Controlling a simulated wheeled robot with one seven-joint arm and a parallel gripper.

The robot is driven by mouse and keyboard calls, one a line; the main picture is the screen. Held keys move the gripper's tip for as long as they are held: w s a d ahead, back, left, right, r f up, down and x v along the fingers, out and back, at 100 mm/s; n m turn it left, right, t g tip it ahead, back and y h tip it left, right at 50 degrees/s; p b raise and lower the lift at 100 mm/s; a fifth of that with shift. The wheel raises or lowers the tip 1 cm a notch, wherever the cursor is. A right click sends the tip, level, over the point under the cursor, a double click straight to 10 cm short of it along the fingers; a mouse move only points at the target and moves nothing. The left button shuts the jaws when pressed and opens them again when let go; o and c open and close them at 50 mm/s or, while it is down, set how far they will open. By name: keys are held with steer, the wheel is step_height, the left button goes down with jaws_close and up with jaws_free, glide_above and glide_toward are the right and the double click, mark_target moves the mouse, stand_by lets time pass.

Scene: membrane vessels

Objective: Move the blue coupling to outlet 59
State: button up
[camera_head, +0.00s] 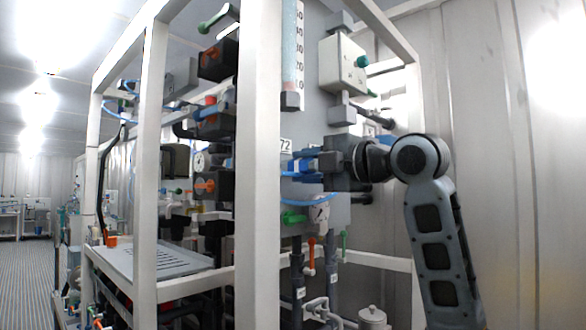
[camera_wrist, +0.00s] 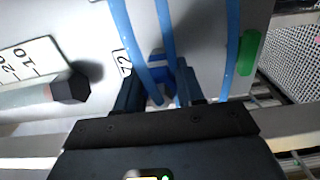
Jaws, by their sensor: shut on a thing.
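My gripper (camera_head: 303,164) is at the grey panel, beside a plate marked 72 (camera_head: 286,145). In the wrist view my gripper (camera_wrist: 160,84) has its two dark fingers closed around the blue coupling (camera_wrist: 155,101), which is mostly hidden between them. A blue hose (camera_wrist: 138,45) runs up past the fingers in that view. The 72 plate (camera_wrist: 124,62) shows just left of the fingers. I cannot tell whether the coupling is seated on an outlet or free of it. No plate reading 59 is legible in either view.
A white frame post (camera_head: 258,200) stands close left of my gripper. A scaled tube (camera_head: 292,50) hangs above it. A white box (camera_head: 343,65) is above right. A green part (camera_wrist: 247,52) lies right of the fingers.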

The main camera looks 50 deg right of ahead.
steer(key=shift+s, duration=0.15)
jaws_close()
steer(key=shift+s+d+b, duration=0.1)
steer(key=shift+s+b, duration=0.2)
steer(key=shift+s, duration=2.55)
